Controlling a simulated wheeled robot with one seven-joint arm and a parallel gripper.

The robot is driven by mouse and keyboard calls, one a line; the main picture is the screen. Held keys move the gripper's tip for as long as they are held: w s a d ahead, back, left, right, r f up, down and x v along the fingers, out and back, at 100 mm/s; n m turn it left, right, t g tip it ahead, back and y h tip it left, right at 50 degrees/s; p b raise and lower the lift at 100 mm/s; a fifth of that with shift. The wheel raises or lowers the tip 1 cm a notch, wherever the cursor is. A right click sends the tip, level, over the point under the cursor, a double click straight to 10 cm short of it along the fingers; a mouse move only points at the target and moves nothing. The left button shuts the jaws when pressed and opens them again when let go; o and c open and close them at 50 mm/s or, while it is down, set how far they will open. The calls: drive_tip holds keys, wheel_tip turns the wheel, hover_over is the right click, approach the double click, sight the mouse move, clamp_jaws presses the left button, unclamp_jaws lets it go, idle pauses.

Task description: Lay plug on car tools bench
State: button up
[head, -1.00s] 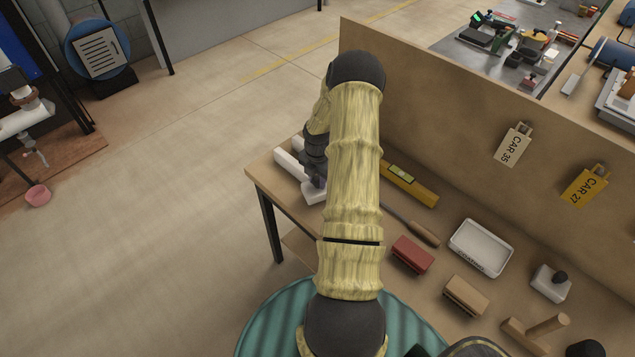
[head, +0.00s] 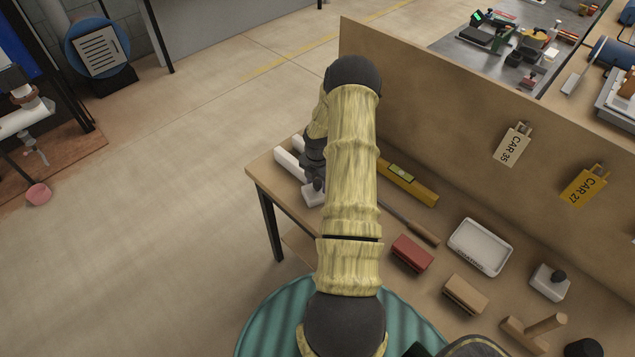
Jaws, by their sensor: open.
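The bench (head: 265,187) is a wooden-topped table with a tall back panel; I cannot tell from its markings whether it is the car tools bench. My gripper (head: 317,184) is low over its far left end, partly hidden behind my arm. It is open, close to a small white block (head: 312,196); I cannot tell whether they touch. A longer white piece (head: 289,163) lies just beyond. I cannot tell whether either white piece is the plug, and no other thing is clearly a plug.
On the bench are a yellow level (head: 415,188), a wooden-handled tool (head: 422,232), a red block (head: 412,253), a white tray (head: 452,243) and a brown block (head: 465,294). Tags hang on the panel (head: 440,130). A pink thing (head: 38,194) is at the left.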

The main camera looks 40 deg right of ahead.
wheel_tip(320, 180, up, 12)
drive_tip(key=b, duration=0.2)
drive_tip(key=shift+f, duration=0.1)
idle(0.7)
drive_tip(key=s+a+r+m, duration=0.1)
drive_tip(key=a+r+m, duration=0.3)
drive_tip(key=a, duration=0.4)
drive_tip(key=s+a+r+m, duration=0.1)
drive_tip(key=a+r+m, duration=0.3)
drive_tip(key=a, duration=0.5)
drive_tip(key=s+a+r+m+t, duration=0.1)
drive_tip(key=s+a+r+m, duration=0.2)
drive_tip(key=s+a+m, duration=0.2)
drive_tip(key=s+a+r+m+t, duration=0.1)
drive_tip(key=s+a+r+m, duration=0.2)
drive_tip(key=s+a+m, duration=0.3)
drive_tip(key=shift+a+m+t, duration=0.3)
drive_tip(key=shift+a+m, duration=0.3)
drive_tip(key=shift+a, duration=0.65)
